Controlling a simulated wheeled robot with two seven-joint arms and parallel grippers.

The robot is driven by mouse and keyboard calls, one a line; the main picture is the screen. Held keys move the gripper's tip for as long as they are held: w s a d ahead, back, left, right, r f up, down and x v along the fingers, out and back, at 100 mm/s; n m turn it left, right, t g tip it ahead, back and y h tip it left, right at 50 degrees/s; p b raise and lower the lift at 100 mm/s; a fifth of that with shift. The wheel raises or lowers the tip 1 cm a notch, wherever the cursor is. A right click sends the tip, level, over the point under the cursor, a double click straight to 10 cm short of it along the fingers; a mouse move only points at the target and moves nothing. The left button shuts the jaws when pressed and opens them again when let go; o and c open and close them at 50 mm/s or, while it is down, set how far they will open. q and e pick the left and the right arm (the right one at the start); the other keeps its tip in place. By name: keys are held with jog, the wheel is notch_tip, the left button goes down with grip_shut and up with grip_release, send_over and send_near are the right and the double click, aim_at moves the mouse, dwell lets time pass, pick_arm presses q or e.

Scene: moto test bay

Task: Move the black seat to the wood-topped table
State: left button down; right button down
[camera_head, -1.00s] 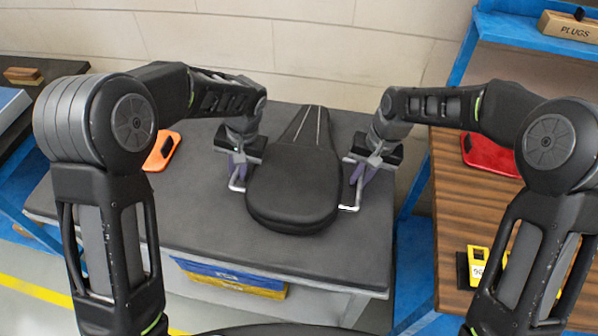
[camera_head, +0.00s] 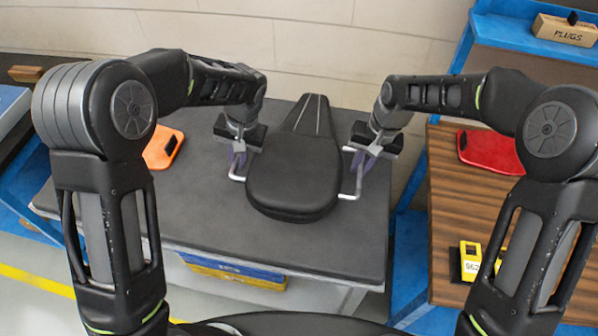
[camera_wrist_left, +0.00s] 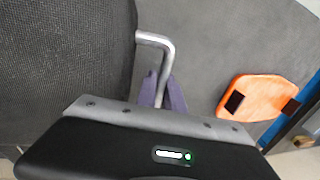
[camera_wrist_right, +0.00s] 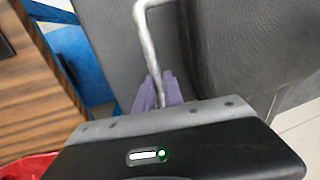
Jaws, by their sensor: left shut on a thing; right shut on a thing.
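The black seat (camera_head: 293,180) is over the dark-topped table (camera_head: 330,250), its broad end toward me and its narrow end toward the wall. Whether it touches the table top is hard to tell. A metal handle sticks out on each side. My left gripper (camera_head: 238,162) is shut on the left handle (camera_wrist_left: 160,45), beside the seat. My right gripper (camera_head: 362,164) is shut on the right handle (camera_wrist_right: 145,35). The seat's edge (camera_wrist_left: 65,50) fills the left of the left wrist view. The wood-topped table (camera_head: 450,200) stands to the right, partly behind my right arm.
An orange tool (camera_head: 163,148) lies on the dark table, left of the seat. On the wood-topped table are a red item (camera_head: 490,149) at the back and a yellow-black device (camera_head: 469,261) nearer me. A blue shelf holds a PLUGS box (camera_head: 564,30). A gap separates the tables.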

dwell(0.3)
